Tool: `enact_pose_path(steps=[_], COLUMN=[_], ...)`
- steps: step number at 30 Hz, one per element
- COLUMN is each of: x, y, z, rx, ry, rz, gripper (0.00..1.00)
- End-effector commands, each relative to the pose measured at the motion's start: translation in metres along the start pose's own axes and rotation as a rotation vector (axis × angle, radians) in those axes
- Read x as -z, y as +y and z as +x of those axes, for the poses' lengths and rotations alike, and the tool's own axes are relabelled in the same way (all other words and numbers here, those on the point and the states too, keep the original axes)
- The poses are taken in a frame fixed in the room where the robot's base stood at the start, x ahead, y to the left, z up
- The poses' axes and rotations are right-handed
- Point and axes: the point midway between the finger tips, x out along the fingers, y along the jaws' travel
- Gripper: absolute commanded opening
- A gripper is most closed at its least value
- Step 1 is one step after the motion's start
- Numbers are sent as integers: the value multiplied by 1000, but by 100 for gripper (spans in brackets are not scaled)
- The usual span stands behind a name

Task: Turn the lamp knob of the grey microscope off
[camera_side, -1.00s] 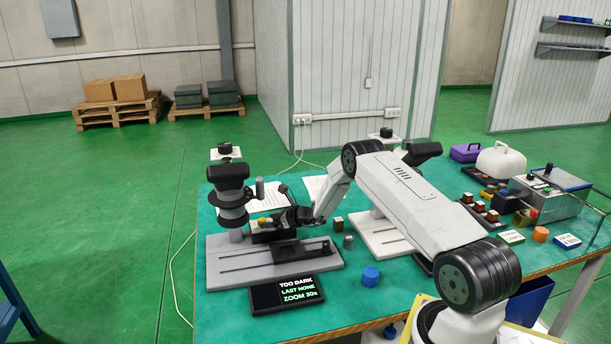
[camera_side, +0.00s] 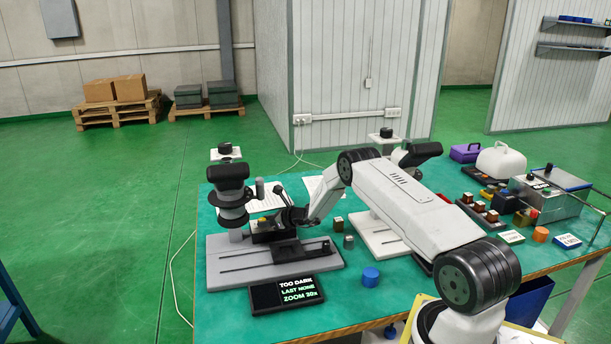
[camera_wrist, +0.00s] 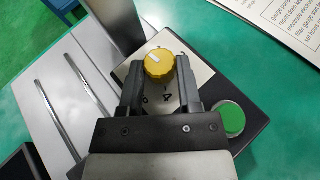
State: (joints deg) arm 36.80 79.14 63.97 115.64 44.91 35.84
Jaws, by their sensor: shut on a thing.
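The grey microscope (camera_side: 228,200) stands on a grey base at the left of the bench. Its lamp knob is yellow (camera_wrist: 159,64) with a white pointer mark, set on a light plate on a dark box. The pointer mark lies toward the upper left of the knob in the wrist view. My gripper (camera_wrist: 160,72) is shut on this knob, one finger on each side. In the side view my gripper (camera_side: 285,213) reaches in from the right, and a little of the yellow knob (camera_side: 262,220) shows. Plate markings are partly hidden by the fingers.
A green button (camera_wrist: 230,119) sits beside the fingers on the dark box. A display (camera_side: 287,292) in front reads TOO DARK, LAST NONE, ZOOM 30x. A blue cylinder (camera_side: 370,277) stands to the right. A second, white-based microscope (camera_side: 380,235) is behind my arm.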

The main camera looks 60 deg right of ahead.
Motion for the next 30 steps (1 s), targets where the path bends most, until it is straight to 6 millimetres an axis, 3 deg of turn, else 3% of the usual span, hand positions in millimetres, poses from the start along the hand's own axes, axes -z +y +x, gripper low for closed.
enact_pose_path(steps=[30], x=[-3], y=[-5], z=[1], rx=[-256], ry=[-5], rz=[-109], gripper=[0])
